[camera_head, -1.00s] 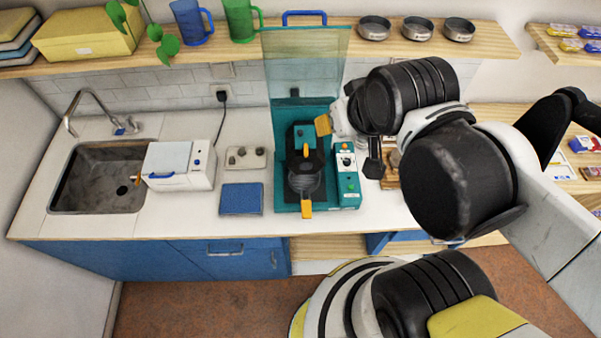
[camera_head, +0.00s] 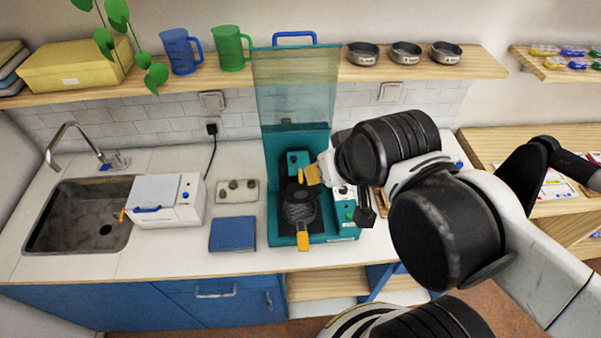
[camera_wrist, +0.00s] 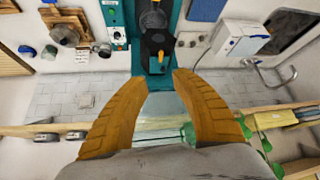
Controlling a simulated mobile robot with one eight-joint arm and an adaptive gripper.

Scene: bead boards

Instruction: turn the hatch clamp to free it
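The teal machine (camera_head: 272,190) stands on the counter with a clear teal panel (camera_head: 297,85) upright behind it. On it sits a black round part with an orange front handle (camera_head: 303,241). A small orange lever (camera_head: 300,181) shows at its top; I cannot tell for certain whether this is the hatch clamp. My gripper (camera_head: 313,174) is just right of that lever, and my arm comes in from the right. In the wrist view my gripper (camera_wrist: 160,80) is open, its orange fingers apart. The black part (camera_wrist: 157,42) lies just beyond the tips, with no clear contact.
A white box (camera_head: 168,200) and sink (camera_head: 75,215) stand left. A blue mat (camera_head: 232,234) and a small tray of knobs (camera_head: 237,190) lie beside the machine. A shelf (camera_head: 210,80) with jugs and metal bowls runs behind. Counter front left is clear.

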